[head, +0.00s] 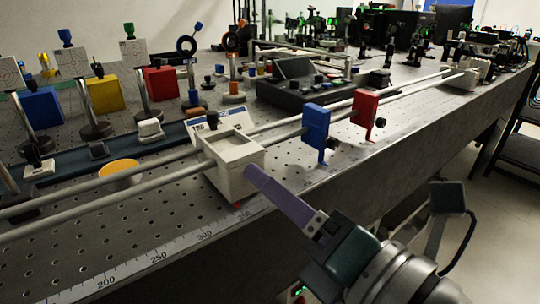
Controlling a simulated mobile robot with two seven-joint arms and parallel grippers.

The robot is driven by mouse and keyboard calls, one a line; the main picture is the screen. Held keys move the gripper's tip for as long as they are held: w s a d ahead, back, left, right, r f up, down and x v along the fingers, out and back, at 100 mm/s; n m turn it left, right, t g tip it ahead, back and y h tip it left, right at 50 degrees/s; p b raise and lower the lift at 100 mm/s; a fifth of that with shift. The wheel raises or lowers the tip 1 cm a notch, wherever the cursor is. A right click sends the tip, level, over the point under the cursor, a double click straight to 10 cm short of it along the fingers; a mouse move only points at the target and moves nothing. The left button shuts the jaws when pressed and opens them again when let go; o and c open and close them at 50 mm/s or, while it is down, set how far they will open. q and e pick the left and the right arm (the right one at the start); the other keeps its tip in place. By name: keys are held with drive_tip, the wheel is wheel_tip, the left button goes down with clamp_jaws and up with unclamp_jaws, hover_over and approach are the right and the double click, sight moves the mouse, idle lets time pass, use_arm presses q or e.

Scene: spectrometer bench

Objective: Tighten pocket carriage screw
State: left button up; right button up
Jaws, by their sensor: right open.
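The white pocket carriage (226,181), a box with an open recess in its top, sits on the two parallel rails at the bench's front edge. My right gripper (254,174) reaches in from the lower right with its purple fingers at the carriage's right front side. The fingertips overlap the carriage there, and I cannot tell whether they touch it. No screw shows on that side; the fingers may cover it. A small red part (237,205) shows under the carriage. The jaws are open, though the gap is hard to see. My left gripper is not in view.
A blue plate (316,127) and a red plate (365,108), each with a dark side knob, stand along the rails to the right. A scale (205,237) runs along the bench edge. A yellow round dish (119,170) and several posts stand left. A black chair stands far right.

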drive_tip(key=shift+w+a, duration=0.25)
drive_tip(key=shift+w, duration=0.05)
clamp_jaws()
idle(0.3)
